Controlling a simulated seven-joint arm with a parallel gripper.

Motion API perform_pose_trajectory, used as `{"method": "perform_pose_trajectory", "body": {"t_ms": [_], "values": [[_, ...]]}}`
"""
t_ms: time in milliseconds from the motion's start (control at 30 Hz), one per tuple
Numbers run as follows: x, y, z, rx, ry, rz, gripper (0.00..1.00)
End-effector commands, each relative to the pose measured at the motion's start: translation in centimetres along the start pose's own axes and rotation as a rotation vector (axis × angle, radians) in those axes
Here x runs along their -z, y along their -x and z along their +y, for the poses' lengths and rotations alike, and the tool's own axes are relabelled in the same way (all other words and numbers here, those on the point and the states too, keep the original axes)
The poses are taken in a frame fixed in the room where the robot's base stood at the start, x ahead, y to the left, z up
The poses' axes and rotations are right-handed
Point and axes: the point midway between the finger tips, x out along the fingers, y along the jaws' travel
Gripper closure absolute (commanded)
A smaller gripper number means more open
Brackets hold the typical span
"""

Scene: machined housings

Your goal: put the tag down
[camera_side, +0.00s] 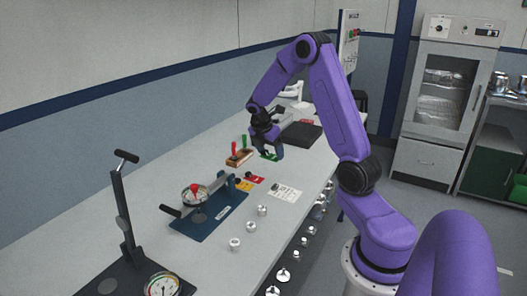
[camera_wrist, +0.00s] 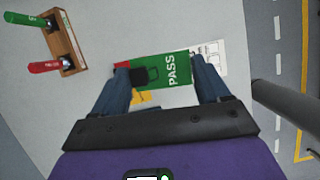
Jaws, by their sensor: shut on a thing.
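The tag is a green card printed PASS with a dark lock picture (camera_wrist: 172,70). It lies between the two blue fingers of my gripper (camera_wrist: 162,78) in the wrist view, and the fingers are shut on it. In the side view the green tag (camera_side: 268,156) shows at the fingertips of my gripper (camera_side: 267,150), over the bench behind the red and yellow tags. The gap between tag and bench is hard to judge. In the wrist view the tag partly covers a yellow tag (camera_wrist: 141,97).
A wooden block (camera_side: 239,158) with red and green handles stands left of my gripper. A red tag (camera_side: 254,178), yellow tag (camera_side: 244,186) and printed white sheet (camera_side: 285,193) lie nearer the camera. A blue fixture (camera_side: 208,217) and dark pad (camera_side: 302,134) occupy the bench.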

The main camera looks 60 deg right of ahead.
Motion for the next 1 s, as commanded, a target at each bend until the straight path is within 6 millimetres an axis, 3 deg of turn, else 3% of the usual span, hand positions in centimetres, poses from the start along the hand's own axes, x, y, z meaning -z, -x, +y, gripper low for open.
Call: {"method": "perform_pose_trajectory", "body": {"t_ms": [367, 467, 800, 1000], "values": [[1.3, 2.0, -3.5, 0.013, -0.036, 0.006, 0.54], [2.3, 2.7, -5.7, 0.042, -0.115, 0.017, 0.54], [6.2, 4.7, -16.3, 0.203, -0.497, 0.020, 0.54], [7.1, 5.0, -19.6, 0.255, -0.616, 0.004, 0.54]]}}
